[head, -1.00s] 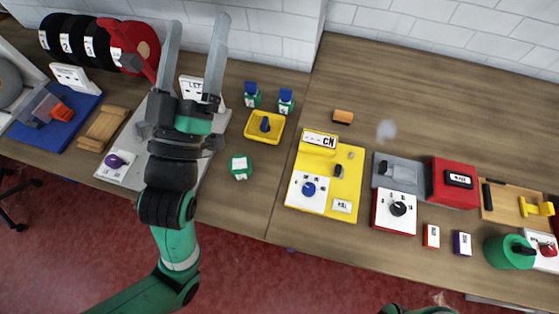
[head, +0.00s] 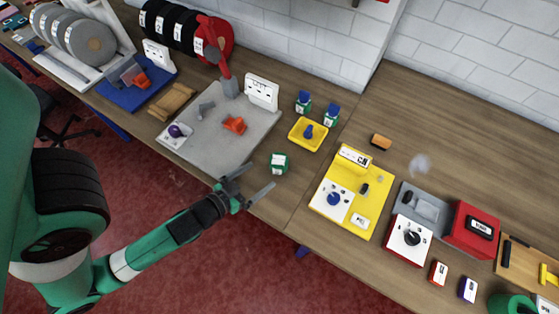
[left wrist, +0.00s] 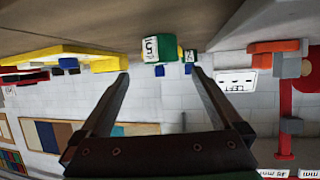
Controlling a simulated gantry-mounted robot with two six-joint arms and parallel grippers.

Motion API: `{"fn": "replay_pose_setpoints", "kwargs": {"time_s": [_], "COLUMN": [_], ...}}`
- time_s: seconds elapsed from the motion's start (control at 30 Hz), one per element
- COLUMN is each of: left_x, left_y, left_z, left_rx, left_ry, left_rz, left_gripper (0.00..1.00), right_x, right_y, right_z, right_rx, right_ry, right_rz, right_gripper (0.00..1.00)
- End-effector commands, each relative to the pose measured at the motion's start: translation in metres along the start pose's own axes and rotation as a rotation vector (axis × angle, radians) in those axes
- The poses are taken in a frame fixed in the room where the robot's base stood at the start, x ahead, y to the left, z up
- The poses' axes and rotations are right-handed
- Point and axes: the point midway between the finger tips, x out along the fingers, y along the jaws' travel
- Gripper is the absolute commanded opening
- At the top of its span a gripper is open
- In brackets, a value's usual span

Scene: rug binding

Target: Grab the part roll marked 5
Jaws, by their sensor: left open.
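The part roll marked 5 is a small green roll with a white label; it stands on the wooden bench right of the grey plate in the head view (head: 279,163). In the left wrist view the roll (left wrist: 158,48) shows its 5, with the picture turned upside down. My left gripper (head: 259,180) is open at the bench's front edge, its fingers pointing toward the roll. In the left wrist view the roll appears ahead, between the open fingertips (left wrist: 157,74), and nothing is held. My right gripper is out of view.
A yellow tray (head: 293,134) with a blue-topped piece and two blue-capped green bottles (head: 303,102) stand behind the roll. The grey plate (head: 190,150) lies left, a yellow panel (head: 374,200) right. Bare bench lies between roll and panel.

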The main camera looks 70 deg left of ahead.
Motion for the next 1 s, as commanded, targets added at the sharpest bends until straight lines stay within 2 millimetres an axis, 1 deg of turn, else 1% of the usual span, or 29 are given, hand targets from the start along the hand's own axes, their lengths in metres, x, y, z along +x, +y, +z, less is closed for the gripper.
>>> {"fn": "replay_pose_setpoints", "kwargs": {"time_s": [0.03,0.1,0.2,0.43,0.47,0.6,0.7,0.8,0.97,1.0], "left_x": [0.01,0.025,0.039,0.048,0.052,0.076,0.091,0.096,0.096,0.096], "left_y": [-0.001,-0.001,0.0,-0.001,-0.001,-0.003,-0.003,-0.003,-0.002,-0.002], "left_z": [-0.004,-0.004,-0.002,-0.003,-0.004,-0.009,-0.008,-0.008,-0.008,-0.008], "left_rx": [-0.005,-0.003,-0.001,0.0,-0.002,-0.002,0.0,0.001,0.001,0.001], "left_ry": [0.005,0.004,0.004,0.003,0.004,0.005,0.005,0.002,0.002,0.002], "left_rz": [-0.005,-0.004,-0.001,-0.001,-0.001,-0.002,0.001,0.001,0.001,0.001], "left_gripper": [1.0,1.0,1.0,1.0,1.0,1.0,1.0,1.0,1.0,0.96], "right_x": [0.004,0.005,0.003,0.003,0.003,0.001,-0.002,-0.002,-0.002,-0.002], "right_y": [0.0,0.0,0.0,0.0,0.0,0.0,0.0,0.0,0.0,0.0], "right_z": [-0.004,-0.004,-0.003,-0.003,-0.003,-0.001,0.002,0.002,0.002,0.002], "right_rx": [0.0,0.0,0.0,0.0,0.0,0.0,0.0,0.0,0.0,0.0], "right_ry": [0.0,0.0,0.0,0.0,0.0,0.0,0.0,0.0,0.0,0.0], "right_rz": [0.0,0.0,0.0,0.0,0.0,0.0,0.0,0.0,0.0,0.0], "right_gripper": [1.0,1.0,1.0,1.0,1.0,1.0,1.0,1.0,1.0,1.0]}}
